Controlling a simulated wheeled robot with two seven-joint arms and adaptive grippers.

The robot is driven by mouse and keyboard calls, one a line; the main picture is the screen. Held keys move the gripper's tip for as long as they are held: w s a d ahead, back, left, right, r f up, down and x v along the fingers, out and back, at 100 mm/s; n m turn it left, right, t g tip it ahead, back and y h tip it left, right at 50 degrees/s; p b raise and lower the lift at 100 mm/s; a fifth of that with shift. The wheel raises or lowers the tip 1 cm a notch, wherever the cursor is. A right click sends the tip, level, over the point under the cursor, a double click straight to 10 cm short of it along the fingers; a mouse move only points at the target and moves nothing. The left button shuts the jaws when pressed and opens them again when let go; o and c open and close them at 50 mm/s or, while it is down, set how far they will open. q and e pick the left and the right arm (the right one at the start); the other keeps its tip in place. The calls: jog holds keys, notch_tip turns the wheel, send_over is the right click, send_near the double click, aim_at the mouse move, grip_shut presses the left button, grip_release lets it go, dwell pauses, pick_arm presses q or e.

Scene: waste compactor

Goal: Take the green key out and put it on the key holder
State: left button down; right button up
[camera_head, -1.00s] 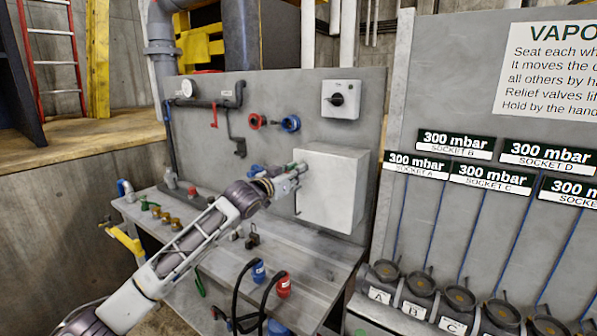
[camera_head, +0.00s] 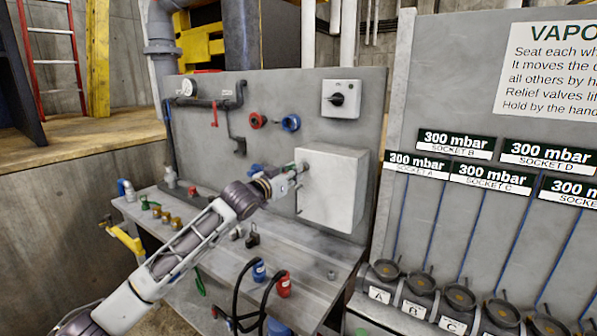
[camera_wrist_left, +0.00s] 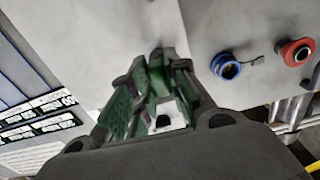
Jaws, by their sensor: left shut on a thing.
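My left gripper (camera_head: 300,171) is at the left side of the pale grey box (camera_head: 332,190) on the upright panel in the head view. It is shut on a small green piece (camera_wrist_left: 160,78), which I take to be the green key; the wrist view is blurred and the fingers hide much of it. The wrist view shows the gripper (camera_wrist_left: 165,100) close to a pale grey surface. I cannot tell whether the key is in the box or clear of it. I cannot make out the key holder. My right gripper is not in view.
A blue coupling (camera_head: 291,123) and a red coupling (camera_head: 257,121) are on the panel beside the box. A rotary switch (camera_head: 341,99) is above it. The bench (camera_head: 300,262) below carries several fittings and hoses, with a small grey cylinder (camera_head: 331,274) near its right end.

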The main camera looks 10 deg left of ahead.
pick_arm(q)
jog(key=shift+v, duration=2.1)
dwell(0.7)
jog(key=shift+f, duration=0.1)
dwell(0.6)
